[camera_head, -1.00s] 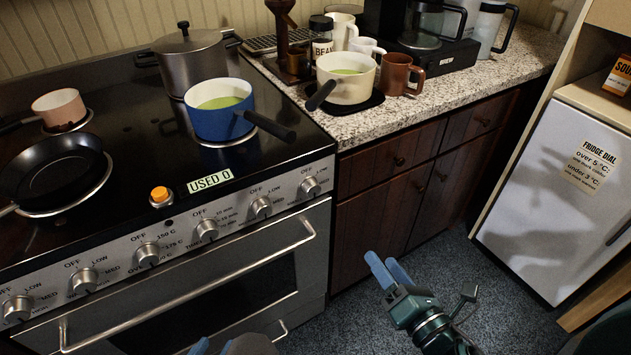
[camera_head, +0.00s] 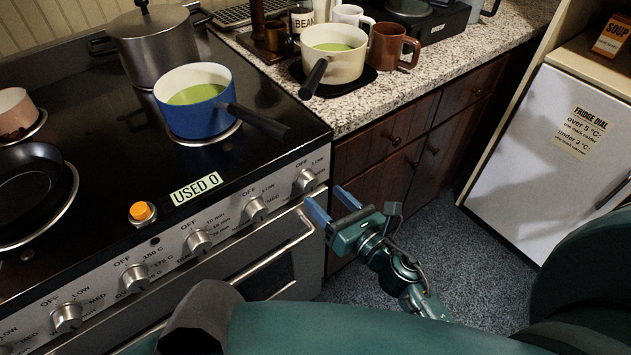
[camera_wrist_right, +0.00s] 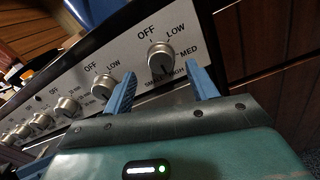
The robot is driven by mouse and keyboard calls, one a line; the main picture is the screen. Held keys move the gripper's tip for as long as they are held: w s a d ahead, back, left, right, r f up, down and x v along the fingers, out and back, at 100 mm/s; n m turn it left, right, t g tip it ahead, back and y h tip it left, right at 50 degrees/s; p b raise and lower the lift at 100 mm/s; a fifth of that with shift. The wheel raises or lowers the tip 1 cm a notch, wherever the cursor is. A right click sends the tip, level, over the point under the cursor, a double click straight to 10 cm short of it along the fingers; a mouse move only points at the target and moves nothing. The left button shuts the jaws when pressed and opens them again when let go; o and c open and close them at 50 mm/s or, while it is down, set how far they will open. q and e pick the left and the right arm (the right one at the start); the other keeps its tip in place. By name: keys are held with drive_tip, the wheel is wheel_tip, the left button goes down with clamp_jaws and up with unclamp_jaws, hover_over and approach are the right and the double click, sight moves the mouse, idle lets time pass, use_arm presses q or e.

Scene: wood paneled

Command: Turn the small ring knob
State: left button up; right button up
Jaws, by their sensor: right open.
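The rightmost knob (camera_head: 306,180) on the stove's front panel is a silver round knob. In the right wrist view the same knob (camera_wrist_right: 160,56) has OFF, LOW, MED and HIGH around it, with a partly hidden label below that seems to read SMALL. My right gripper (camera_head: 331,204) is open and empty, just in front of and a little to the right of this knob in the head view. In the wrist view its blue fingers (camera_wrist_right: 161,78) stand either side of the knob's lower side, apart from it.
Several similar knobs (camera_head: 256,208) line the panel to the left, above the oven handle (camera_head: 270,262). A dark wood cabinet (camera_head: 385,165) adjoins at right.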

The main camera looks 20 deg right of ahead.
sight(312, 184)
drive_tip(key=shift+x, duration=2.35)
drive_tip(key=c, duration=1)
